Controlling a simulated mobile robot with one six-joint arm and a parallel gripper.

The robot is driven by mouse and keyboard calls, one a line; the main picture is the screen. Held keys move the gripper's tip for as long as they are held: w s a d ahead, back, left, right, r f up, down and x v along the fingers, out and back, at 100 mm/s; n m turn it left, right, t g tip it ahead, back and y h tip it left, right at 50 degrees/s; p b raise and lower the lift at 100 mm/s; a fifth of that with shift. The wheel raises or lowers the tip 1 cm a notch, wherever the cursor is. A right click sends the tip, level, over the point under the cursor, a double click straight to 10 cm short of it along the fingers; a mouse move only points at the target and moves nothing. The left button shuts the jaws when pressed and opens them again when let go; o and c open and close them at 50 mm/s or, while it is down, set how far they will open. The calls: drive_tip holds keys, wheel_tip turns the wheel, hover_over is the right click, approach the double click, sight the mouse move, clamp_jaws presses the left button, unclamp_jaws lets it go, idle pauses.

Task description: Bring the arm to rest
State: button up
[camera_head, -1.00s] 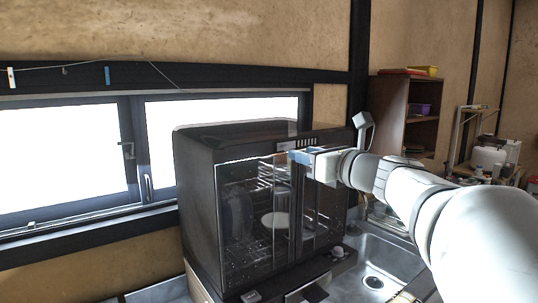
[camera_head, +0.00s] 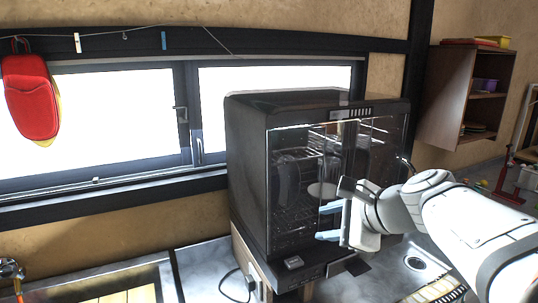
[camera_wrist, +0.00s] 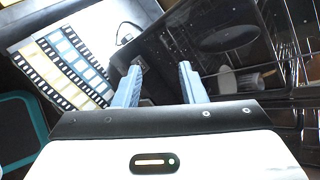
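My gripper (camera_head: 328,222) is in front of the lower part of a black glass-doored dish cabinet in the head view, pointing left. Its two blue-grey fingers are spread apart with nothing between them. In the wrist view the open fingers of my gripper (camera_wrist: 160,72) stand apart, with the dark cabinet beyond them. My white arm reaches in from the lower right. I cannot tell the exact gap between gripper and cabinet.
The black dish cabinet (camera_head: 248,165) stands on the counter with its glass front shut; dishes and racks show inside. A sink drain (camera_head: 415,263) lies to the right. A red mitt (camera_head: 30,95) hangs at left. A wooden shelf (camera_head: 445,100) is on the right wall.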

drive_tip(key=s+d+f+n+g+h, duration=0.3)
drive_tip(key=s+f+n+g+h, duration=0.2)
drive_tip(key=s+f+n, duration=0.9)
drive_tip(key=f+n+h, duration=0.1)
drive_tip(key=n, duration=0.3)
drive_tip(key=shift+f+g+h, duration=0.3)
drive_tip(key=shift+f+h, duration=0.1)
idle(1.2)
